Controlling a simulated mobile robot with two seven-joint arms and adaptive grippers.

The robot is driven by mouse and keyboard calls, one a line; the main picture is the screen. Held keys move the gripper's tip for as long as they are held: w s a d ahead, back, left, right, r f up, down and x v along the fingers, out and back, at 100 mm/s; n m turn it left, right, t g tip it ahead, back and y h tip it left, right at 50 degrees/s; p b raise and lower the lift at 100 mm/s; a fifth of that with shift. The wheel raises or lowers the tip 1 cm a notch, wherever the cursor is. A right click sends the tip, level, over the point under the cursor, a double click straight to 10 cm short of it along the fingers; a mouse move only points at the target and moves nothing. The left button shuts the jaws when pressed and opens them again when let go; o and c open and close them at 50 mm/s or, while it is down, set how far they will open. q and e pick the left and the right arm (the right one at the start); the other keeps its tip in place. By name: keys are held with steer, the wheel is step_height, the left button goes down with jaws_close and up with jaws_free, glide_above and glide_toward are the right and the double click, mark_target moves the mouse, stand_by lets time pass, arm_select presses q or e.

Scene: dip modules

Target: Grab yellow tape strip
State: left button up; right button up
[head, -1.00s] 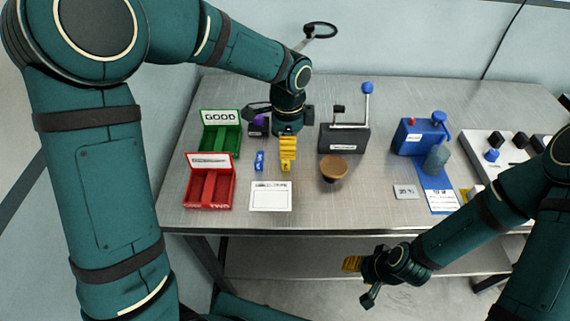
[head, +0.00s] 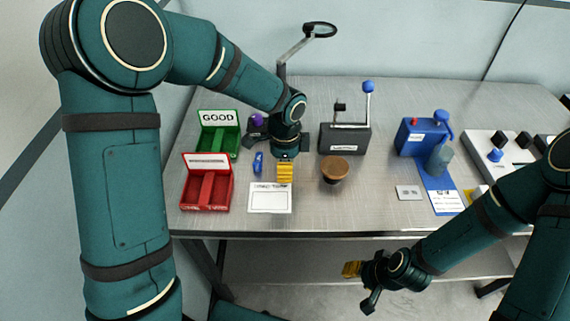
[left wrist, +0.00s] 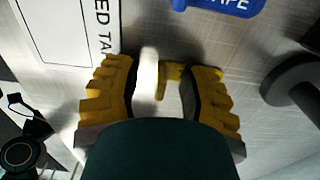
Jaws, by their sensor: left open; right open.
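My left gripper (head: 285,172) is low over the table, just behind the white card marked "USED TAPE" (head: 270,199). In the left wrist view the yellow-padded fingers (left wrist: 160,88) are open. A small yellow piece (left wrist: 172,75), likely the yellow tape strip, shows between the fingertips beside a rounded white piece (left wrist: 148,75). I cannot tell if the fingers touch either. In the head view the gripper hides this spot. A small blue holder (head: 258,163), labelled "TAPE" in the wrist view (left wrist: 222,5), lies left of the gripper. My right gripper (head: 358,284) is open and empty before the table.
A red bin (head: 207,208) and a green "GOOD" bin (head: 218,150) stand at left. A brown-topped round pot (head: 335,168) and a dark lever box (head: 345,138) stand to the right. A blue device (head: 420,137) is further right.

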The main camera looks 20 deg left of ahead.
arm_select(q)
jaws_close()
